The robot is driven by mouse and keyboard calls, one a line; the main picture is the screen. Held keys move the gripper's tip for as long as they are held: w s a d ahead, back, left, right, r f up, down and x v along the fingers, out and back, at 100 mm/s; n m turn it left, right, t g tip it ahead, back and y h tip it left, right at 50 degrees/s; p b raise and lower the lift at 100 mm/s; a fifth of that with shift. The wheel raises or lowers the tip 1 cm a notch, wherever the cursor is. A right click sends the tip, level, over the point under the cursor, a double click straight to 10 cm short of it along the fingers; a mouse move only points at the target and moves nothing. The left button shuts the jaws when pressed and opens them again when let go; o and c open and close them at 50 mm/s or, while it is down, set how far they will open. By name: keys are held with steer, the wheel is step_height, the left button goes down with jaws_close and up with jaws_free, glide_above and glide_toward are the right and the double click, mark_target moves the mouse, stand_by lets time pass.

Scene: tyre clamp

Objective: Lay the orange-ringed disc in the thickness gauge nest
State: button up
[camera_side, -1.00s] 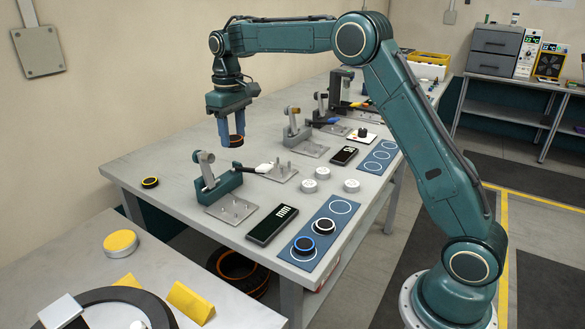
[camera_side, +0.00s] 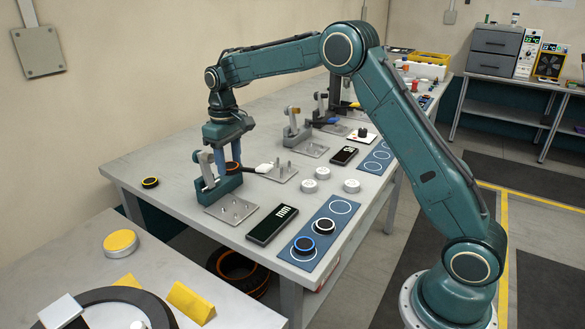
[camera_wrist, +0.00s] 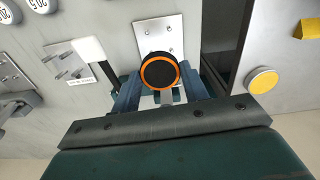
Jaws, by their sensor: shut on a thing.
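My gripper (camera_side: 230,165) is shut on the orange-ringed disc (camera_side: 233,168), a black disc with an orange rim. In the side view the disc is partly hidden by the fingers and the teal clamp stand (camera_side: 213,187). The front pin plate (camera_side: 232,208), apparently the gauge nest, lies before that stand, beside a black display marked "mm" (camera_side: 272,225). In the wrist view the disc (camera_wrist: 160,70) sits between my fingertips (camera_wrist: 160,82) and overlaps the lower part of the pin plate (camera_wrist: 158,30). It appears held above the bench; its exact height is unclear.
A white-tipped clamp handle (camera_side: 264,168) reaches right toward a second pin plate (camera_side: 282,173). A blue mat (camera_side: 318,258) holds a blue-ringed disc (camera_side: 304,245) and a white-ringed disc (camera_side: 324,226). Another ringed disc (camera_side: 150,182) lies by the left bench edge.

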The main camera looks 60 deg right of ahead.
glide_above(235, 210)
step_height(235, 210, down, 8)
steer(key=shift+r, duration=0.1)
steer(key=shift+f, duration=2.1)
steer(key=shift+f, duration=0.1)
steer(key=o, duration=1)
step_height(235, 210, up, 11)
steer(key=shift+w+f, duration=0.1)
steer(key=shift+r, duration=0.7)
